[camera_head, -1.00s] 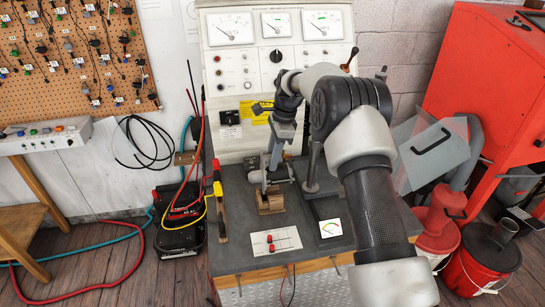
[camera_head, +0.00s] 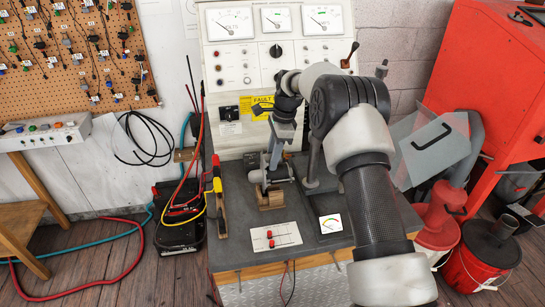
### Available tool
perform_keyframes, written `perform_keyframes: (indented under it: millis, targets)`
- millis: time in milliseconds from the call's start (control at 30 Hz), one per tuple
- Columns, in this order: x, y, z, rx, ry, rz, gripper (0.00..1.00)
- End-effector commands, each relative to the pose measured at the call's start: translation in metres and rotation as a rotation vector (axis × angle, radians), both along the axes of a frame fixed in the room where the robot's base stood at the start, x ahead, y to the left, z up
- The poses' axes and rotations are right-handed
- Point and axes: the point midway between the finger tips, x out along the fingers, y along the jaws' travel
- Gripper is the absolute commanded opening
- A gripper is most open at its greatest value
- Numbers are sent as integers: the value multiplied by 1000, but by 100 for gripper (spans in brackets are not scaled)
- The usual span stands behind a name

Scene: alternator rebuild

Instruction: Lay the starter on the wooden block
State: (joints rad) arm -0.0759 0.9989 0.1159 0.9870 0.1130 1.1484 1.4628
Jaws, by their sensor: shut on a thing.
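My gripper (camera_head: 266,178) points down over the test bench. It is shut on the starter (camera_head: 282,174), a small grey cylinder lying roughly level. The wooden block (camera_head: 271,201) is a small brown cradle on the dark bench top, directly below the starter. The starter is at the block's upper edge; I cannot tell whether it touches the block. The gripper fingers hide part of the starter.
The dark bench top (camera_head: 235,240) holds a card with red terminals (camera_head: 276,237), a small meter (camera_head: 330,224) at the right and a yellow-and-red upright tool (camera_head: 217,188) at the left. The gauge panel (camera_head: 276,80) rises behind.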

Motion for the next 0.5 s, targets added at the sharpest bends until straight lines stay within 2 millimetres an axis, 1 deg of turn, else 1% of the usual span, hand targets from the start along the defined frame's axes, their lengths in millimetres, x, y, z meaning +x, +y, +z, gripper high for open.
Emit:
perform_keyframes:
  millis: [33,500]
  targets:
    - [3,1,7,3,-12,0,0]
    - [3,1,4,3,-12,0,0]
